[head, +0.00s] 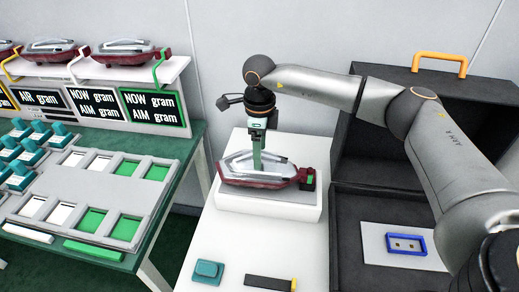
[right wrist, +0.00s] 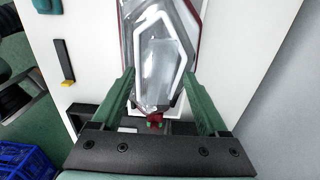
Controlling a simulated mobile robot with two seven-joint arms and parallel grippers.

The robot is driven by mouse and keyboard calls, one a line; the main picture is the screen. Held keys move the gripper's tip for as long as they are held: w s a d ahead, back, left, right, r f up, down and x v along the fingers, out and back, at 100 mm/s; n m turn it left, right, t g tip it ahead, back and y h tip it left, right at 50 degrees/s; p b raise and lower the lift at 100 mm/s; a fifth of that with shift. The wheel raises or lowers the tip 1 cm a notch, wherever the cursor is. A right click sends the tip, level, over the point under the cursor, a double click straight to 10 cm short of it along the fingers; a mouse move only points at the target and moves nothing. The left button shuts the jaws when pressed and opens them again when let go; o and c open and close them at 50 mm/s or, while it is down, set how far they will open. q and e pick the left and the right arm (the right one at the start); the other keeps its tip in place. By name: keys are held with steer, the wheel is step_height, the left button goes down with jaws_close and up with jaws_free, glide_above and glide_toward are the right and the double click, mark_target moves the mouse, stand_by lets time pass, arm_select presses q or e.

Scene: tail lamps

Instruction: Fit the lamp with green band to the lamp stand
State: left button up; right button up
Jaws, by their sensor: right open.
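A tail lamp (head: 247,170) with a clear lens and dark red body lies on a white block-like stand (head: 270,207). A small dark part with some green (head: 308,178) shows at its right end; I cannot tell whether this is the green band. My right gripper (head: 259,172) points down over the lamp, open. In the right wrist view its two green fingers (right wrist: 160,76) stand on either side of the clear lens (right wrist: 158,45), with no clear grip on it. A small red and green part (right wrist: 155,118) shows between the fingers. My left gripper is not in view.
Several more lamps (head: 125,52) sit on a shelf at the left, above gram displays (head: 153,107). A grey tray (head: 88,190) with green and white squares lies on the green table. A teal block (head: 208,270) and black bar (head: 270,283) lie in front. An open black case (head: 370,205) stands right.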

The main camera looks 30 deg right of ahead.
step_height(320, 180, up, 12)
steer(key=b, duration=0.1)
steer(key=shift+r, duration=0.2)
